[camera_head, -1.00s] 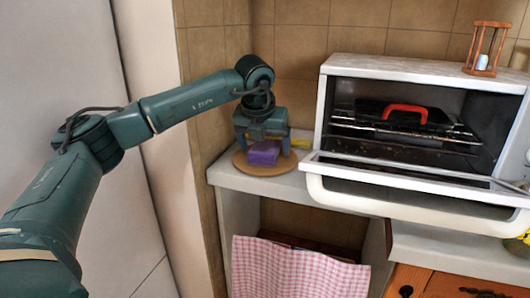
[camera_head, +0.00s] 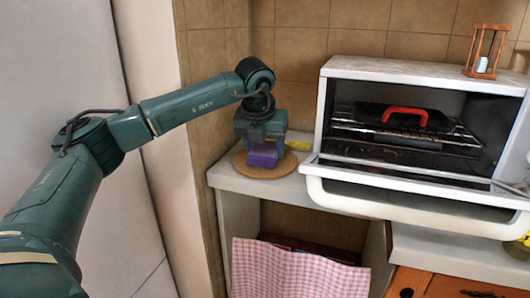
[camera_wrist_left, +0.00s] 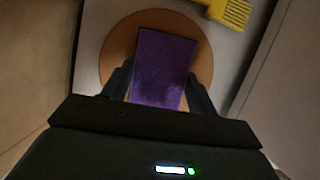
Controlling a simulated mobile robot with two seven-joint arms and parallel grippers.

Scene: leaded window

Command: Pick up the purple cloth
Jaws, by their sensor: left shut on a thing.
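The purple cloth (camera_head: 263,155) is a small folded block on a round wooden board (camera_head: 287,166) on the counter left of the oven. My left gripper (camera_head: 262,143) points down over it and is shut on it. In the left wrist view the purple cloth (camera_wrist_left: 162,66) lies between the two fingers of my left gripper (camera_wrist_left: 162,88), with the round board (camera_wrist_left: 118,50) behind it. I cannot tell whether the cloth is clear of the board. My right gripper is not in view.
A yellow brush (camera_wrist_left: 232,12) lies beside the board. The white toaster oven (camera_head: 400,68) stands to the right, its door hanging open, with a red-handled pan (camera_head: 405,112) inside. An hourglass (camera_head: 486,50) stands on top. A checkered cloth (camera_head: 298,270) hangs below the counter.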

